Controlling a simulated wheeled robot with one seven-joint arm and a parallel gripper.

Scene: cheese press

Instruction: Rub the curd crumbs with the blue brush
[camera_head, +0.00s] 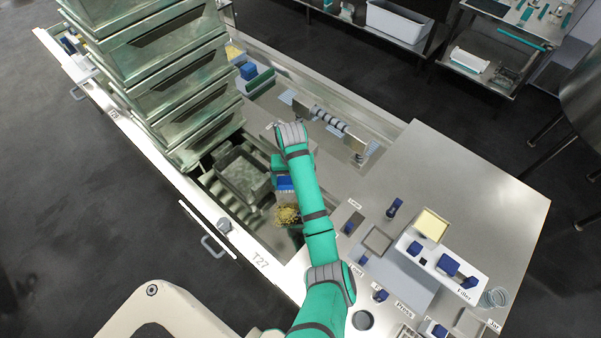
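The curd crumbs (287,215) are a small pale-yellow heap in the sunken trough, left of my forearm. The blue brush (285,183) is just above them in the picture, its pale bristles facing the crumbs. My gripper (281,171) hangs from the bent wrist and meets the back of the brush. It appears shut on the brush, though its fingertips are mostly hidden. I cannot tell whether the bristles touch the crumbs.
A tall stack of greenish metal crates (165,75) stands at the left of the trough. A bar with dark rings (333,122) lies beyond my wrist. The right counter (460,165) is largely clear, with a labelled filler block (471,283) near its front.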

